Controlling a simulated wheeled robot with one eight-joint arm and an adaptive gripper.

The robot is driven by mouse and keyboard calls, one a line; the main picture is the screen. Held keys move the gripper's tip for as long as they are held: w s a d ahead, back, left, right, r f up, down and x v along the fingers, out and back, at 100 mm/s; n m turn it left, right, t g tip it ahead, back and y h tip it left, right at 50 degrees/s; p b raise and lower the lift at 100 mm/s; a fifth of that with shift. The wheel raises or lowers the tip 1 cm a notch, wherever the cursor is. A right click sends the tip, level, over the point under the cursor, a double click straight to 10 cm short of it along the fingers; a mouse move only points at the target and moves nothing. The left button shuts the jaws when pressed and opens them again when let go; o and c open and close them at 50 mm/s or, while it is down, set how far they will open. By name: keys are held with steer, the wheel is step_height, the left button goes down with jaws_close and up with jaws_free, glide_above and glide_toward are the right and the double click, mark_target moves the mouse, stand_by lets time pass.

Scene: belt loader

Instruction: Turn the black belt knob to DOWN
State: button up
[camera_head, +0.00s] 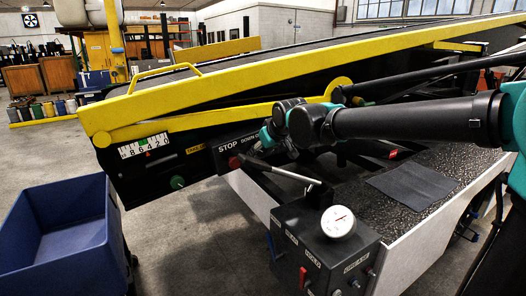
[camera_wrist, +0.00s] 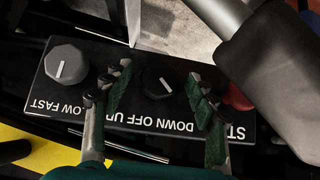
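The black belt knob (camera_wrist: 157,83) is on the dark control panel (camera_wrist: 110,65), which shows upside down in the wrist view. Its white pointer mark slants to the lower right, toward the DOWN side of the DOWN OFF UP label. My gripper (camera_wrist: 160,95) is open, with one finger on each side of the knob and visible gaps between. Fingertip depth relative to the knob is hard to tell. In the head view the panel (camera_head: 228,146) shows the STOP lettering, and my arm hides the knob.
A grey knob (camera_wrist: 67,64) with SLOW FAST lettering is left of the fingers. A red stop button (camera_wrist: 236,97) is close on the right. A yellow rail (camera_head: 200,84) runs above the panel. A gauge box (camera_head: 325,250) and blue bin (camera_head: 70,240) stand in front.

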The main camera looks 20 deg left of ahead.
steer(key=v, duration=1.2)
